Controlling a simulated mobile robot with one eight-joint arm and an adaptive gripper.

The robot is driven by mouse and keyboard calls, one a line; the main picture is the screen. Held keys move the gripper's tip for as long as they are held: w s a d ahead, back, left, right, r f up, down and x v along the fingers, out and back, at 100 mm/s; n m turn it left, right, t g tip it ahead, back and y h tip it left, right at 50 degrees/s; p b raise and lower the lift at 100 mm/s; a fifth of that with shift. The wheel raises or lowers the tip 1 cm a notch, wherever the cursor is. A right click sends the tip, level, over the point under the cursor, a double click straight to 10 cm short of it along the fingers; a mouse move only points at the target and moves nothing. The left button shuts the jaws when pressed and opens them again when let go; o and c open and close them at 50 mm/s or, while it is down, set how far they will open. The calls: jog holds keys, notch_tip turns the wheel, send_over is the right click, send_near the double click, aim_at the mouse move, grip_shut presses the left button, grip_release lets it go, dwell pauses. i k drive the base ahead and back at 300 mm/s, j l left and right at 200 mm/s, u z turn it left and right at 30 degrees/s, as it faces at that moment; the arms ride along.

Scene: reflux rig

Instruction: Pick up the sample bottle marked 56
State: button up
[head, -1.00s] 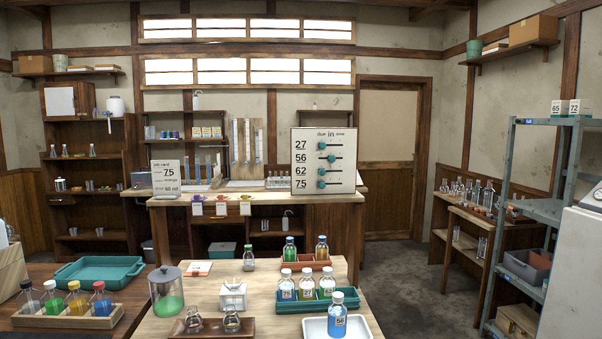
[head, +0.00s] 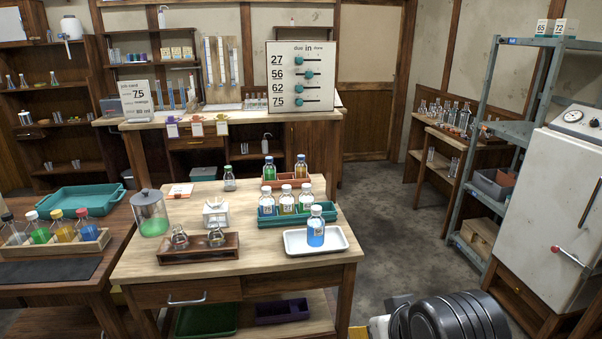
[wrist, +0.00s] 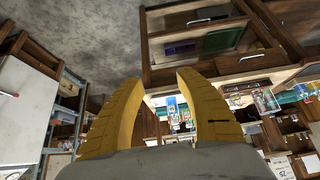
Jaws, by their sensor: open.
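The sample bottle (head: 316,228), with blue liquid and a white cap, stands upright on a white tray (head: 340,245) at the right front of the light wooden table. Its label reads 56 in the earlier head view but is too small to read now. My gripper (wrist: 160,78) shows in the wrist view with two yellow fingers spread apart and nothing between them. It is well away from the table.
A teal rack (head: 300,217) with several white-capped bottles stands just behind the tray. A red rack (head: 287,183) with two bottles is further back. A wooden holder with small flasks (head: 198,250) and a lidded jar (head: 150,213) are left. A white cabinet (head: 560,175) stands right; floor between is open.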

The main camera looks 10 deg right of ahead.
aim_at(315, 224)
jog(key=i+j+u, duration=0.45)
jog(key=i+j, duration=0.35)
